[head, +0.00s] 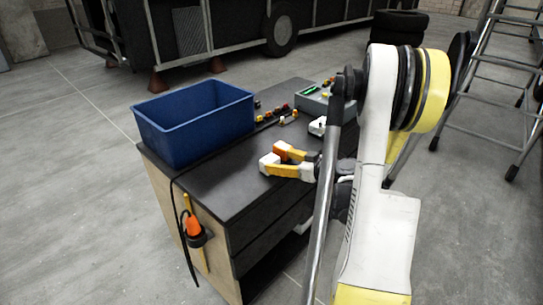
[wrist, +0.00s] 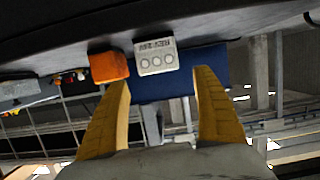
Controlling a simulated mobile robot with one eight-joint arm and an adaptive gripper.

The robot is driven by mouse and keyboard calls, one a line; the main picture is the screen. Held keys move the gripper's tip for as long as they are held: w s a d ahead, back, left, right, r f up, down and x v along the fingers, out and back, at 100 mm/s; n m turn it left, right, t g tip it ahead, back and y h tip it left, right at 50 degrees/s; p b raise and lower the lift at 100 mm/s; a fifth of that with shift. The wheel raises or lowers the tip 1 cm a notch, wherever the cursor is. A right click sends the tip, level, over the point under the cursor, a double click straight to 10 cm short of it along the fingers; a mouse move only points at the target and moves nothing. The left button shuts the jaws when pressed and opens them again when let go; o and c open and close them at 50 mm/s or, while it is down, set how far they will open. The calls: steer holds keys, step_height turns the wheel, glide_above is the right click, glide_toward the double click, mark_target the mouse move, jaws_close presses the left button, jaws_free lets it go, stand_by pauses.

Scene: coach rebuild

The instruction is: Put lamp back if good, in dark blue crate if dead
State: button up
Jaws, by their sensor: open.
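My gripper (head: 277,160) is open above the dark bench top, its yellow fingers pointing left in the head view. In the wrist view my gripper (wrist: 161,80) has nothing clasped. An orange block (wrist: 108,66), perhaps a lamp, shows near the left fingertip. The head view shows orange (head: 283,148) and white (head: 267,164) at the fingertips; contact cannot be told. The dark blue crate (head: 190,128) stands at the bench's left; its visible inside looks empty.
Several small coloured pieces (head: 285,112) lie on the bench (head: 215,187) right of the crate. A grey box (head: 313,101) with coloured pieces stands behind them, a white object (head: 317,126) nearer. A ladder (head: 500,85) stands right.

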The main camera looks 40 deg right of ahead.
steer(key=a+p+v, duration=0.1)
steer(key=p+v, duration=0.1)
steer(key=v, duration=0.5)
steer(key=w+a+r+g+y, duration=0.1)
steer(key=w+a+r+g, duration=0.15)
steer(key=a, duration=0.75)
steer(key=w+a+r+g+y, duration=0.1)
steer(key=a+r+g, duration=0.15)
steer(key=a, duration=0.75)
steer(key=s+a+r+m+g+h, duration=0.1)
steer(key=s+a+r+g+h, duration=0.1)
steer(key=s+a, duration=1)
steer(key=shift+a+r+h, duration=0.6)
steer(key=shift+a+r, duration=0.2)
steer(key=shift+a, duration=0.35)
